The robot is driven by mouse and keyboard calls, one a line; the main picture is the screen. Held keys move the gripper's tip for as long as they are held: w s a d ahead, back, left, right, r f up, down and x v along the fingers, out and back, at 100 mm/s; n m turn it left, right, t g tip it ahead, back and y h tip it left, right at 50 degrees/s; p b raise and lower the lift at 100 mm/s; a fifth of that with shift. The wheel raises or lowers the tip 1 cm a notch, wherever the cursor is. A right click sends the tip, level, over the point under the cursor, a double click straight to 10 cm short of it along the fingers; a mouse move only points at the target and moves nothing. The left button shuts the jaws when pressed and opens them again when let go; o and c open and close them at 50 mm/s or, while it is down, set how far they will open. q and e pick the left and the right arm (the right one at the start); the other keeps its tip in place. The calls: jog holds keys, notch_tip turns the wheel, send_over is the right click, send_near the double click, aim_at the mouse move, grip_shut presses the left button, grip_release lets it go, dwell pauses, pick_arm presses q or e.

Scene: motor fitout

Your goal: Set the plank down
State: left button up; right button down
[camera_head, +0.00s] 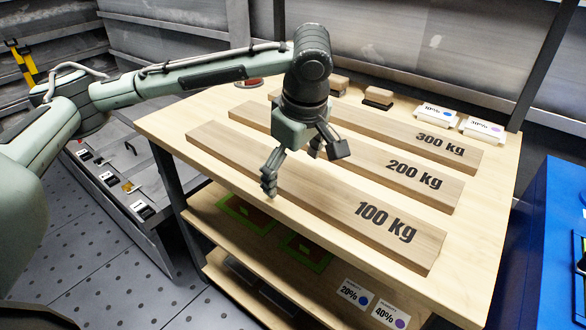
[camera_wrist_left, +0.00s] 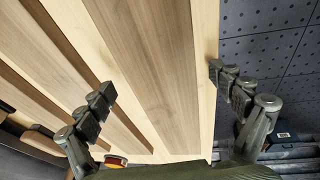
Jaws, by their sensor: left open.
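Three wooden planks lie side by side on the light wood table (camera_head: 478,258). The 100 kg plank (camera_head: 335,212) is nearest the front edge, the 200 kg plank (camera_head: 385,166) is in the middle and the 300 kg plank (camera_head: 400,128) is at the back. My left gripper (camera_head: 303,166) is open over the 100 kg plank, its fingers spread across the width. In the left wrist view the 100 kg plank (camera_wrist_left: 150,60) runs between the open fingers (camera_wrist_left: 168,98), with no visible grip on it. My right gripper is out of view.
Small wooden blocks (camera_head: 378,97) and white cards (camera_head: 437,113) stand at the table's back. Below is a shelf with green-framed items (camera_head: 245,213) and cards (camera_head: 353,293). A metal rack (camera_head: 125,195) stands left, a blue surface (camera_head: 550,240) right.

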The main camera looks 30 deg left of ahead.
pick_arm(q)
jog(key=v, duration=1.2)
